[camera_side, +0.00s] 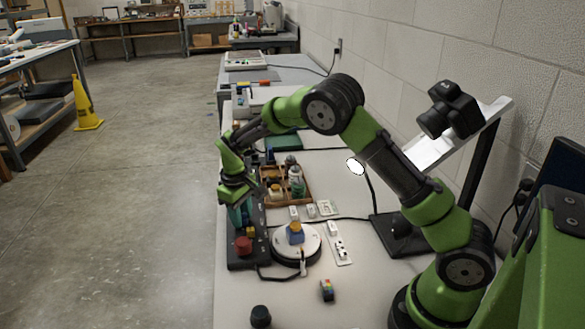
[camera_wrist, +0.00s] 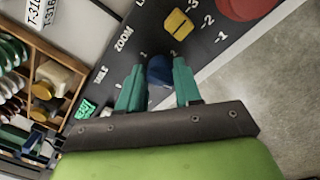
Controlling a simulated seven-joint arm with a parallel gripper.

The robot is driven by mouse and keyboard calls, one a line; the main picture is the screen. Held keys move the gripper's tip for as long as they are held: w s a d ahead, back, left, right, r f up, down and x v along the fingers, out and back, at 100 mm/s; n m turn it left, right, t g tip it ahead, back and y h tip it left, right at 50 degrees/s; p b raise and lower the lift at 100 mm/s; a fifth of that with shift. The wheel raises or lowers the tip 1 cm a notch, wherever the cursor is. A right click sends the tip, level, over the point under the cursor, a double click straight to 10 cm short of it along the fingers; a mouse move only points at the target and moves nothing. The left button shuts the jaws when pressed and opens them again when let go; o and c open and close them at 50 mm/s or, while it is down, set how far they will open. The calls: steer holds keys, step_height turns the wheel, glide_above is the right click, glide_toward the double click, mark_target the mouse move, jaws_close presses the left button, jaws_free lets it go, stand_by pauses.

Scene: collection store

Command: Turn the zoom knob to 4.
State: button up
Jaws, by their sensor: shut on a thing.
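The black control panel (camera_wrist: 112,68) fills the middle of the wrist view, with the word ZOOM printed on it. A dark blue knob (camera_wrist: 160,70) sits beside that word, with small numerals around it. My gripper (camera_wrist: 157,78) has its two teal fingers on either side of the blue knob, shut on it. The knob's lower part is hidden, and I cannot tell which number it points to. In the side view my gripper (camera_side: 241,214) is low over the panel (camera_side: 245,262) and hides the knob.
A yellow control (camera_wrist: 178,24) beside a numbered scale and a red button (camera_wrist: 245,7) sit on the same panel; a green lit switch (camera_wrist: 85,109) is at its other end. A wooden tray (camera_side: 303,187) of bottles and a round white stand (camera_side: 312,243) are close by.

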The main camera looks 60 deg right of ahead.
steer(key=m, duration=0.5)
steer(key=shift+a+r+m, duration=0.1)
steer(key=shift+a+m, duration=0.05)
steer(key=shift+m, duration=0.15)
steer(key=m, duration=0.5)
steer(key=shift+w, duration=0.1)
steer(key=m, duration=0.5)
steer(key=shift+m+g, duration=0.3)
steer(key=shift+m, duration=0.1)
steer(key=shift+w+m+y, duration=0.15)
steer(key=shift+m+y, duration=0.25)
steer(key=shift+m, duration=1.9)
steer(key=o, duration=1)
steer(key=r, duration=1.6)
steer(key=shift+w+d+r, duration=0.25)
steer(key=shift+w+r, duration=0.1)
steer(key=shift+r, duration=0.05)
